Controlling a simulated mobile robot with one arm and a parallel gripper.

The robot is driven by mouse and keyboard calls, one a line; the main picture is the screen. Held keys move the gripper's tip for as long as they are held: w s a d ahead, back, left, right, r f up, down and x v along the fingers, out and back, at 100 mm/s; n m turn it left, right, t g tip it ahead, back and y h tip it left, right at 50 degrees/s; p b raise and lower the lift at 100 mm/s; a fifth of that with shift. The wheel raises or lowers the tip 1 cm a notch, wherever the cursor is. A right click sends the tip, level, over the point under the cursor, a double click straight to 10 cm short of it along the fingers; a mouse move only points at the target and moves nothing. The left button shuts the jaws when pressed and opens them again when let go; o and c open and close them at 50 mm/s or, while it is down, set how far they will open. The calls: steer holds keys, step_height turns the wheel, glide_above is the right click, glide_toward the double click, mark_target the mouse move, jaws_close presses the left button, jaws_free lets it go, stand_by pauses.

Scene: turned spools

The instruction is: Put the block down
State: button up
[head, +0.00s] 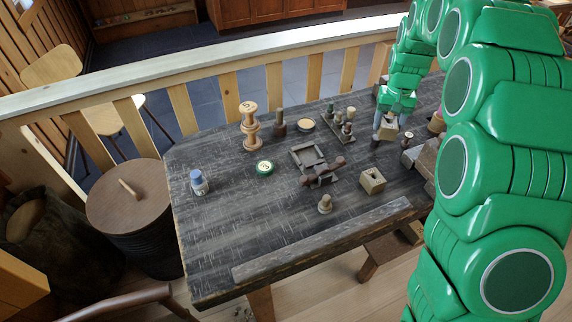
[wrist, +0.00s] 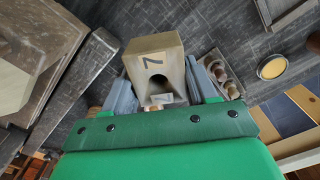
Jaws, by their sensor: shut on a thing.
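My gripper (head: 393,112) is over the far right part of the dark worn table (head: 225,225). It is shut on a wooden block (wrist: 152,62). In the wrist view the block sits between the two grey fingers, marked with a dark 7 on one face and with an arched hollow in another. In the head view the block (head: 386,133) shows small below the fingers, partly hidden by them. I cannot tell whether its underside touches the table.
A turned spool (head: 250,127), a tray of small pegs (head: 333,127), a square hollow block (head: 372,181) and a dark wooden piece (head: 323,173) stand on the table. A blue-capped bottle (head: 198,183) is at left. A plank (head: 325,240) lies along the front. The front-left tabletop is clear.

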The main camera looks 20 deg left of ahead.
steer(key=s+a+r+n, duration=0.1)
steer(key=s+a+n, duration=0.1)
steer(key=s+a, duration=0.55)
steer(key=s+a+r+n, duration=0.1)
steer(key=s+a, duration=0.4)
steer(key=s, duration=0.5)
steer(key=s+a+n, duration=0.3)
steer(key=s+n, duration=0.1)
steer(key=s, duration=1.3)
glide_above(277, 191)
steer(key=f, duration=0.9)
steer(key=shift+s+d+f, duration=0.25)
steer(key=shift+d+f, duration=0.05)
steer(key=shift+f, duration=0.05)
steer(key=shift+w+a+f, duration=0.2)
steer(key=shift+f, duration=1.65)
steer(key=shift+f, duration=0.1)
